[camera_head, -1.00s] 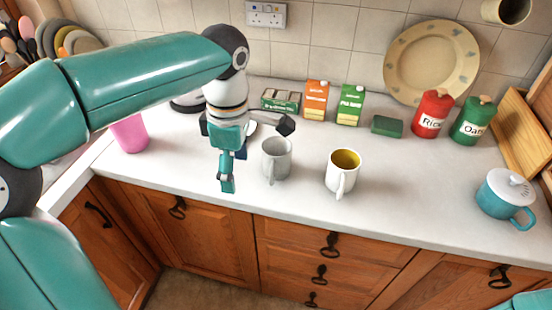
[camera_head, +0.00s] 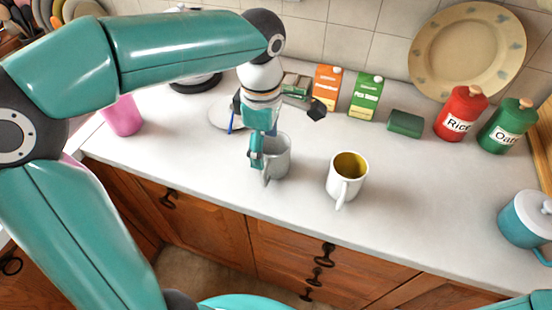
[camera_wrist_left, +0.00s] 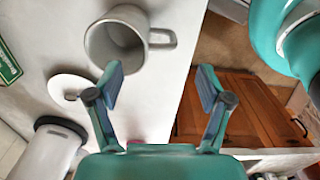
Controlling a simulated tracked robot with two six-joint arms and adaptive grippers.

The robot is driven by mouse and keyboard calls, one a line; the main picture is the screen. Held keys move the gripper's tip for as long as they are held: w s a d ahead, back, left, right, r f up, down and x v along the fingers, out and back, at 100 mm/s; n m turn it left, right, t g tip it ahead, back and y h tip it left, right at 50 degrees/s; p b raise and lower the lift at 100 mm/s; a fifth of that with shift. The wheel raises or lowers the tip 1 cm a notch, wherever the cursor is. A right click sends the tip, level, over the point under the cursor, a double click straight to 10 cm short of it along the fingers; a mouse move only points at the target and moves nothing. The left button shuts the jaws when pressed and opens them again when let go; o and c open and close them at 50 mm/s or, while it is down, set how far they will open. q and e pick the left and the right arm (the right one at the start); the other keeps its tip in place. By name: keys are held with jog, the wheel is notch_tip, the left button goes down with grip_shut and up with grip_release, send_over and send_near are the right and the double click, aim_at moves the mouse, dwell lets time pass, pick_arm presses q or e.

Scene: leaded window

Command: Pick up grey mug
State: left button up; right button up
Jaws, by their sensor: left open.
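The grey mug (camera_head: 279,160) stands upright on the white counter, with its left side partly hidden behind my left gripper. In the left wrist view the grey mug (camera_wrist_left: 113,45) is at the top, open mouth showing, its handle pointing right. My left gripper (camera_head: 259,148) points down beside the mug's left side in the head view. In the wrist view the left gripper (camera_wrist_left: 160,84) has its fingers spread, with nothing between them; the mug and handle lie beyond the tips. I cannot tell whether a finger touches the mug. My right gripper is not in view.
A white mug with a yellow inside (camera_head: 346,178) stands just right of the grey mug. Orange (camera_head: 326,86) and green (camera_head: 365,95) cartons and a green sponge (camera_head: 404,123) are behind. A pink cup (camera_head: 123,116) is at left. The counter's front edge is close.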

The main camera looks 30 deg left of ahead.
aim_at(271, 163)
pick_arm(q)
notch_tip(271, 163, down, 7)
jog(key=shift+a+r, duration=0.1)
jog(key=shift+r, duration=0.1)
jog(key=shift+d+f+p, duration=0.15)
jog(key=shift+f, duration=1.2)
jog(key=shift+d+f+p, duration=0.1)
jog(key=shift+f+p, duration=0.05)
jog(key=shift+f, duration=1.15)
grip_shut()
